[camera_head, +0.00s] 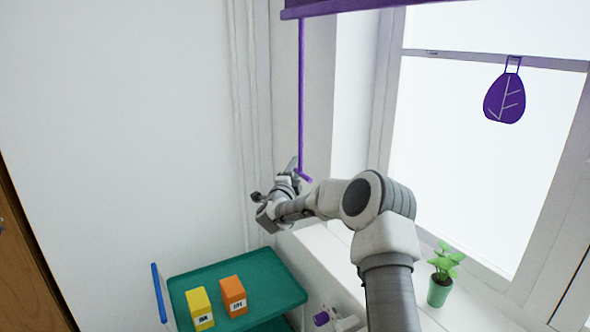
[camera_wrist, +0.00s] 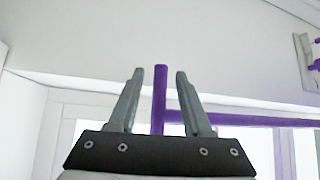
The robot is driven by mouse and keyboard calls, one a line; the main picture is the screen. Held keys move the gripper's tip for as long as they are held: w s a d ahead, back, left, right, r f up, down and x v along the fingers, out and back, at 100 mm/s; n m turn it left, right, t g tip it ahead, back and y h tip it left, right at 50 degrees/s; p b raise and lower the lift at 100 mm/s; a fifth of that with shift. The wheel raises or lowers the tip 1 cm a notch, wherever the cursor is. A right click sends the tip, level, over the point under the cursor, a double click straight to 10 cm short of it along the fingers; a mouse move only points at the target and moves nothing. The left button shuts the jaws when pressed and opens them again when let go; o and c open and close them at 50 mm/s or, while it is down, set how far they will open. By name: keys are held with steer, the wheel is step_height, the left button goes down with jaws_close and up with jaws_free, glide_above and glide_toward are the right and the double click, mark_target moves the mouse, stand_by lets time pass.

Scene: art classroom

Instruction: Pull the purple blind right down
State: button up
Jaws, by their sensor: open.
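The purple blind (camera_head: 370,6) shows only as its lower edge at the top of the head view, above the window. A thin purple pull rod (camera_head: 301,95) hangs from its left end, with a short crosspiece (camera_head: 304,176) at the bottom. My gripper (camera_head: 289,174) is at the rod's lower end. In the wrist view my gripper (camera_wrist: 157,85) is open, and a short purple bar (camera_wrist: 160,95) stands between its two fingers, nearer the left one. A long purple bar (camera_wrist: 250,119) runs from it to the right, partly behind the right finger.
A green-topped trolley (camera_head: 255,265) with a yellow box (camera_head: 199,309) and an orange box (camera_head: 233,296) stands below. A potted plant (camera_head: 440,288) is on the windowsill (camera_head: 325,243). A purple leaf ornament (camera_head: 505,98) hangs at the window.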

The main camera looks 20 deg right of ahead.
jaws_close()
stand_by(1.4)
